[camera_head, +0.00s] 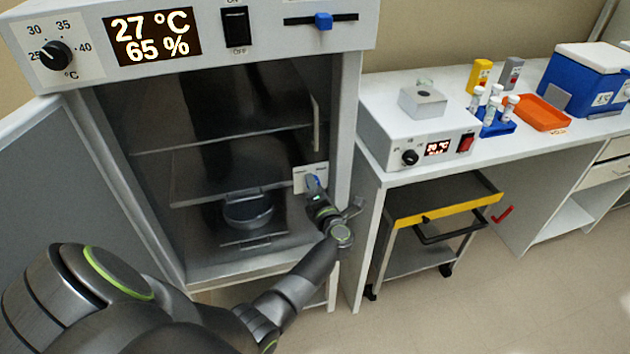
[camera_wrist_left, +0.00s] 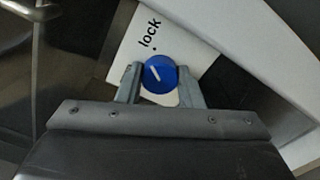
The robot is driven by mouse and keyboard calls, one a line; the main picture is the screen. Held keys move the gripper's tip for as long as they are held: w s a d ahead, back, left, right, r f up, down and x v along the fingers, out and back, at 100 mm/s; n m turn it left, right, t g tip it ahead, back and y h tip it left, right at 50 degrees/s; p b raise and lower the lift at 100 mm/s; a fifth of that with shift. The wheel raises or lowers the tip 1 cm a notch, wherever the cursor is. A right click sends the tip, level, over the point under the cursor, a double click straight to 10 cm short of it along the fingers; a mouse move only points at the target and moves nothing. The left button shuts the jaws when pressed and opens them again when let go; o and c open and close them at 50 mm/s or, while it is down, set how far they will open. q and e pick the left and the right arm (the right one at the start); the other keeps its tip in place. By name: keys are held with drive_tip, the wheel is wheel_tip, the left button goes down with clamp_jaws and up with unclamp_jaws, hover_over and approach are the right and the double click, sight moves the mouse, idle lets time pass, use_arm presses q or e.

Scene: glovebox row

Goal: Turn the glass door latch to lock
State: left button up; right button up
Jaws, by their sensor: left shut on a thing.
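My left gripper (camera_wrist_left: 160,84) is shut on the knob, one finger on each side. My right gripper is not in view.
The cabinet has a 27 °C display (camera_head: 150,37) and a dial (camera_head: 56,54) on top. A device (camera_head: 418,128) stands on the bench to the right. A cart with a yellow edge (camera_head: 447,213) stands below the bench. Floor is clear at the lower right.

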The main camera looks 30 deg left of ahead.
use_arm(q)
drive_tip(key=shift+m+p, duration=0.55)
drive_tip(key=shift+m, duration=0.35)
drive_tip(key=o, duration=1)
drive_tip(key=shift+c, duration=0.2)
